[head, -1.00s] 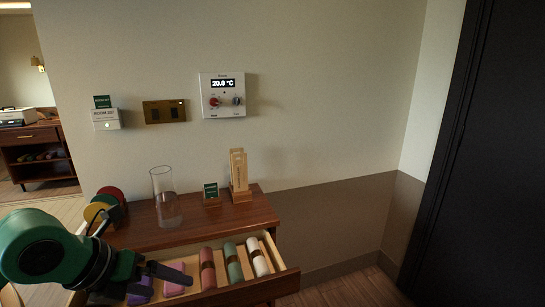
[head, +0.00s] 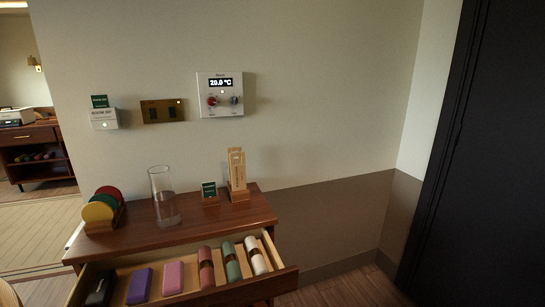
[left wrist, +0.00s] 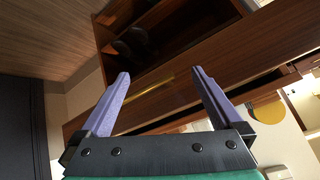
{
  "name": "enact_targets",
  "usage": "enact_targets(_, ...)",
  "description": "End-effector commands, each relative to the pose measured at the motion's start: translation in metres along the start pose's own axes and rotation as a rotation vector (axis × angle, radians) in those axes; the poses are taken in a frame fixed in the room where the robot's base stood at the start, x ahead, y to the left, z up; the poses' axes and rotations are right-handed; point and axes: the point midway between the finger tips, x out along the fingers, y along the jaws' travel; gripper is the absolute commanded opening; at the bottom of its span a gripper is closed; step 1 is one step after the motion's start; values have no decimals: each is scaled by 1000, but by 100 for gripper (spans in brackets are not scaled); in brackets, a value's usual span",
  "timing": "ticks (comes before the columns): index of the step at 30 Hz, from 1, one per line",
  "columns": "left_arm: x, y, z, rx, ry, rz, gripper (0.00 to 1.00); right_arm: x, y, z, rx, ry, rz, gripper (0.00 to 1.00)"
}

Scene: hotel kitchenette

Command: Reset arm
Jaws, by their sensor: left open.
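My left gripper (left wrist: 162,82) is open in the left wrist view, with its two pale purple fingers apart and nothing between them. Behind the fingers, a wooden cabinet front (left wrist: 230,60) shows tilted, with a dark open shelf space (left wrist: 130,45). My left gripper is out of the head view, and neither arm shows there. My right gripper is not in view.
In the head view, a drawer (head: 220,295) stands open with several coloured cases and rolls inside. On the wooden top (head: 190,233) stand a glass vessel (head: 165,205), coloured discs (head: 98,212), a small green sign (head: 209,190) and a wooden holder (head: 238,195). A thermostat (head: 221,95) hangs above.

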Motion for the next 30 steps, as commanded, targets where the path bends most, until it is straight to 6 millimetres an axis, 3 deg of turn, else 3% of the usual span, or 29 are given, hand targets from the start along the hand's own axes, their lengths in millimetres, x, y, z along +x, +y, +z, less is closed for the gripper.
enact_targets(3,-4,32,50,-36,-187,116,100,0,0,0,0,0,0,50)
enact_targets(8,-22,72,105,-57,-405,272,100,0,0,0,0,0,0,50)
enact_targets(14,38,90,139,-44,-434,266,100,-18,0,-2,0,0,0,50)
enact_targets(20,88,113,204,-32,-477,275,100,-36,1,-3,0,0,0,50)
enact_targets(23,106,125,257,-22,-509,280,100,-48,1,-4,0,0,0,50)
enact_targets(25,110,132,302,-14,-534,285,100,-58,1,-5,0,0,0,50)
enact_targets(27,106,137,347,-5,-557,289,100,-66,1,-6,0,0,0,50)
enact_targets(30,92,138,398,5,-580,293,100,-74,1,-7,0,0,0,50)
